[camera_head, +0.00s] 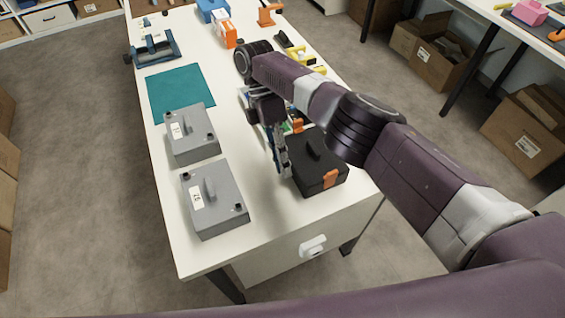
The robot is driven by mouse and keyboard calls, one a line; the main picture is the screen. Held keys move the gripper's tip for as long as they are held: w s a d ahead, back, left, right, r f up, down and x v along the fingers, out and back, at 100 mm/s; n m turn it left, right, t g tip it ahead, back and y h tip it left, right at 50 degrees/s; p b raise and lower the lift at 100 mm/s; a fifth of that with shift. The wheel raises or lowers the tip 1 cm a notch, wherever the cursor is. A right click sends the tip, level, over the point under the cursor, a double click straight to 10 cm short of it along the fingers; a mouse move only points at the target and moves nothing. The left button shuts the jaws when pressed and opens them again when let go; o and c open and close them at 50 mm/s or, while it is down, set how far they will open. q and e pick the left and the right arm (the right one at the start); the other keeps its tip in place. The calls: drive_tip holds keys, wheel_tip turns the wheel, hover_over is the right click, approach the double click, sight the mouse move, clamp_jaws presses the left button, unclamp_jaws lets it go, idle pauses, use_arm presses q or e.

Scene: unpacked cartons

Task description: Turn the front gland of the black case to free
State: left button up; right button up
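The black case (310,182) stands on the white table near its front right corner, with a raised black knob or handle on its lid and an orange part (330,179) at its front edge. I cannot make out which part is the front gland. My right gripper (284,168) points down at the left edge of the black case. Its fingers overlap the case edge in the picture, and I cannot tell whether they touch it. I see the fingers nearly edge-on, so their opening is unclear. My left gripper is not in view.
Two grey cases (212,212) stand to the left on the white table (262,228). A teal mat (178,90) lies behind them. Blue, orange and yellow items are at the back. My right arm covers the table's right edge. A bare strip of table runs between the grey and black cases.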

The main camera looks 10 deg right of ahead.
drive_tip(key=o, duration=0.4)
drive_tip(key=shift+a, duration=0.1)
drive_tip(key=shift+r, duration=0.15)
drive_tip(key=shift+w+r, duration=0.2)
drive_tip(key=shift+r, duration=0.55)
wheel_tip(320, 180, up, 8)
drive_tip(key=shift+s+r, duration=0.15)
drive_tip(key=shift+s, duration=0.05)
